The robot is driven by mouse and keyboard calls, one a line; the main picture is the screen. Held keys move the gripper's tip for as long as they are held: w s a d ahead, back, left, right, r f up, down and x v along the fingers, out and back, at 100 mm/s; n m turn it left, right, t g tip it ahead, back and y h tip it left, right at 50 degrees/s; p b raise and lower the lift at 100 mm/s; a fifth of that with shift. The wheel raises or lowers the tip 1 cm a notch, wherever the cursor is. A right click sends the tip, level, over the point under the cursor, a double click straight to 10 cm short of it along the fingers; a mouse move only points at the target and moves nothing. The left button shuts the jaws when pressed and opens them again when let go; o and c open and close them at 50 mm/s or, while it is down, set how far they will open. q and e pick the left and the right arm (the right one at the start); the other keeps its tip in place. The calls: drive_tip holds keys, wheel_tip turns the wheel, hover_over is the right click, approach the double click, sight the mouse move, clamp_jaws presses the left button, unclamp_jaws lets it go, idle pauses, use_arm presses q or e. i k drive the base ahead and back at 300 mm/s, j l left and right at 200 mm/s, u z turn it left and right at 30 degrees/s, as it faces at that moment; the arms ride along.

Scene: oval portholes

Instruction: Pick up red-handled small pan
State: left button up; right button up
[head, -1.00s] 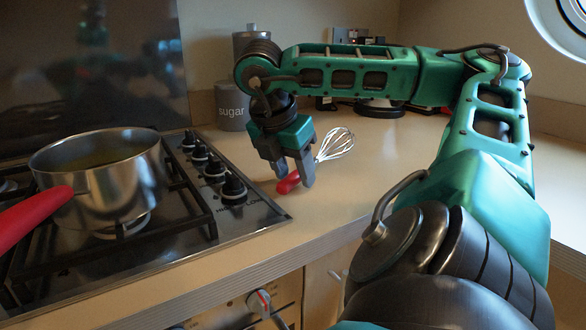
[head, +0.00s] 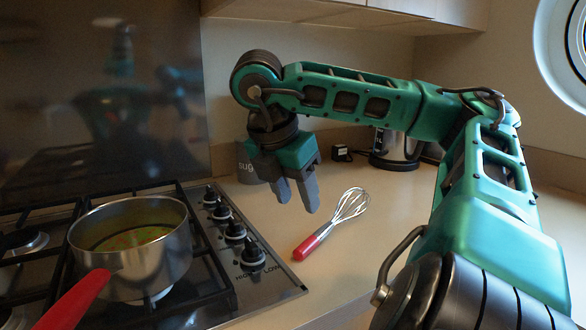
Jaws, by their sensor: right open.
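The small pan (head: 134,252) is silver with a red handle (head: 74,301) that points to the lower left. It stands upright on the hob at the left of the head view and holds a greenish soup with orange bits. My right gripper (head: 297,201) is open and empty, pointing down above the counter, to the right of the pan and apart from it. The handle's far end is cut off by the bottom edge of the picture. My left gripper does not show.
A red-handled whisk (head: 323,232) lies on the counter just right of my right gripper. Hob knobs (head: 234,231) stand between the pan and the counter. A grey sugar canister (head: 247,163) is behind my gripper, and a kettle (head: 396,148) stands at the back. The counter (head: 375,240) is otherwise mostly clear.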

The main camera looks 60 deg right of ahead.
sight(134, 248)
drive_tip(key=k+j, duration=0.15)
drive_tip(key=j, duration=0.15)
drive_tip(key=k+j, duration=0.1)
drive_tip(key=j, duration=0.25)
drive_tip(key=k+j, duration=0.15)
drive_tip(key=j, duration=0.15)
drive_tip(key=k+j, duration=0.15)
drive_tip(key=j, duration=0.15)
